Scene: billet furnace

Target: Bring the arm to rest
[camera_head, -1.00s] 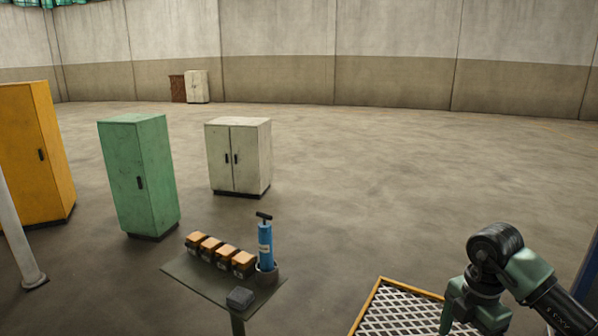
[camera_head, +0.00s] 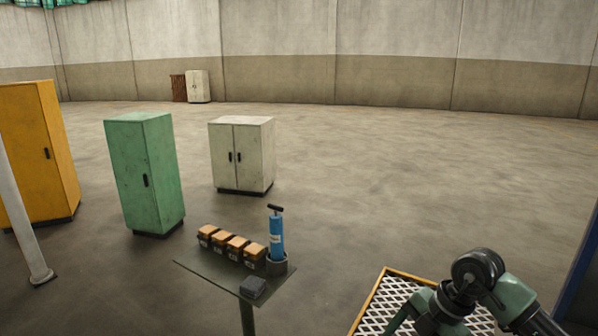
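My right arm (camera_head: 470,290) is bent at the lower right, dark and green, over a mesh platform with a yellow edge. Its fingertips are not clearly shown, so I cannot tell whether that gripper is open or shut. My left arm and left gripper are not in the picture.
Green (camera_head: 145,175), cream (camera_head: 242,156) and yellow (camera_head: 38,150) cabinets stand behind. A pale post (camera_head: 22,235) is at left. Open floor lies right.

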